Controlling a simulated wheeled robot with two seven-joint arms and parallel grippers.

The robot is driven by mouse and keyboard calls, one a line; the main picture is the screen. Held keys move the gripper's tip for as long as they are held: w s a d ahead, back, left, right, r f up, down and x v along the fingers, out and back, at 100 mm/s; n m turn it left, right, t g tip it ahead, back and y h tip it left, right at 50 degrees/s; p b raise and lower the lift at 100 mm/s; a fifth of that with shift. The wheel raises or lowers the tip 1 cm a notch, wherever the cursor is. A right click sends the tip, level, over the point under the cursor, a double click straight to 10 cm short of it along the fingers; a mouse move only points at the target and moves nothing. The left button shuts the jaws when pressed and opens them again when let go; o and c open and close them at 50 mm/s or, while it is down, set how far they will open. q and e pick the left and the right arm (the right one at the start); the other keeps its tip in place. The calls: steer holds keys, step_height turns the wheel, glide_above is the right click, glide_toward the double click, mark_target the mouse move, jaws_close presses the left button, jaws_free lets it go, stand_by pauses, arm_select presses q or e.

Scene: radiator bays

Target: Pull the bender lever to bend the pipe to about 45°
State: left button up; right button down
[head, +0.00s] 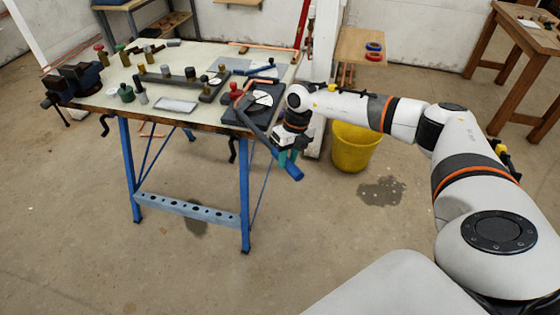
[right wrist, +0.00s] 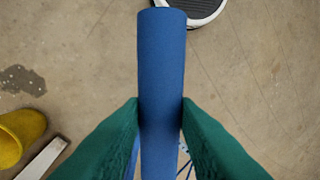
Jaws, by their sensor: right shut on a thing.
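The bender (head: 254,100) sits at the right end of the workbench, with a dark base, a pale round dial and a red part. Its lever, with a blue grip (head: 294,174), reaches out past the bench's front right corner, over the floor. My right gripper (head: 289,158) is shut on this blue grip. In the right wrist view the grip (right wrist: 162,65) lies between my two green fingers (right wrist: 160,125). My left gripper is not in view.
The workbench (head: 85,98) holds a vise (head: 75,80), several fittings and a second blue-handled tool (head: 262,71). A yellow bucket (head: 354,148) stands on the floor right of the bench, near a wet patch (head: 382,190). The floor in front is clear.

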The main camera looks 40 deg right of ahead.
steer(key=shift+d+r, duration=0.1)
steer(key=shift+d, duration=0.2)
steer(key=c, duration=1.1)
jaws_free()
steer(key=shift+d, duration=0.1)
steer(key=shift+a+b+v, duration=0.1)
steer(key=shift+b+v, duration=0.65)
steer(key=shift+v, duration=2.25)
steer(key=shift+a+b+v, duration=0.15)
steer(key=shift+b+v, duration=0.6)
steer(key=shift+v, duration=2.25)
